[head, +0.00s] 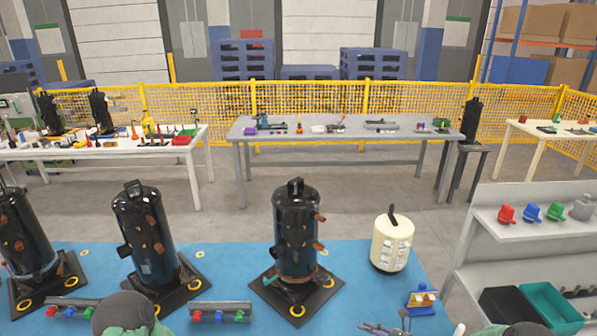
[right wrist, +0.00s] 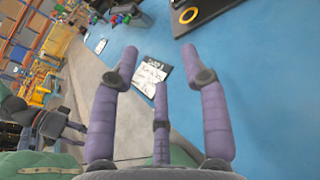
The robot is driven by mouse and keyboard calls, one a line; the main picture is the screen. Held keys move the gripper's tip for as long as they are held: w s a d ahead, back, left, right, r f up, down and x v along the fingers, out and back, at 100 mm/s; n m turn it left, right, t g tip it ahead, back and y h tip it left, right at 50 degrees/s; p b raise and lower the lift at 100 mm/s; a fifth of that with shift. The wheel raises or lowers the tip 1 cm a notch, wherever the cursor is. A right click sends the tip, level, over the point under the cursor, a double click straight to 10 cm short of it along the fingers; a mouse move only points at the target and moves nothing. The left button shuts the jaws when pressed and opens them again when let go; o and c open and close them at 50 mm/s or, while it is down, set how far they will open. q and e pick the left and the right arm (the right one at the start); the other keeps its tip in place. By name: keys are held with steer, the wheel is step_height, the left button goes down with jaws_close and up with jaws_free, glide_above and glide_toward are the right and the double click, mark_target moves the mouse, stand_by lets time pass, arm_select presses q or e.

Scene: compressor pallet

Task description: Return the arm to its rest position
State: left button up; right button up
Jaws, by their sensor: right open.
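My right gripper (right wrist: 148,75) is open in the right wrist view. Its purple-grey fingers stand apart with nothing between them touching. Beyond them a white card (right wrist: 150,76) with dark writing lies on the blue mat. In the head view the same gripper's fingertips (head: 390,325) show at the bottom edge, right of the middle, low over the blue mat (head: 215,262). A rounded grey and green part of my left arm shows at the bottom left; my left gripper is not seen there.
Black compressors (head: 296,235) stand upright on dark pads. A cream tank (head: 391,242) stands to their right, near a small blue and yellow part (head: 421,299). A grey shelf (head: 540,235) with coloured fittings and bins borders the right. Tables and yellow fencing (head: 330,97) lie behind open floor.

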steer(key=s+a+f+n+g+h+b, duration=0.3)
steer(key=s+f+n, duration=0.4)
steer(key=s, duration=0.3)
steer(key=s+a+f+n+g+h+b, duration=0.2)
steer(key=s+a+f+n+h, duration=0.1)
steer(key=s+a+f+n, duration=0.2)
steer(key=s+a+f+n+g+h+b, duration=0.2)
steer(key=s+f+n, duration=0.8)
steer(key=s, duration=0.5)
steer(key=shift+a+n+g+h+b, duration=0.4)
steer(key=shift+a+n+g+b, duration=0.5)
steer(key=shift+n, duration=0.2)
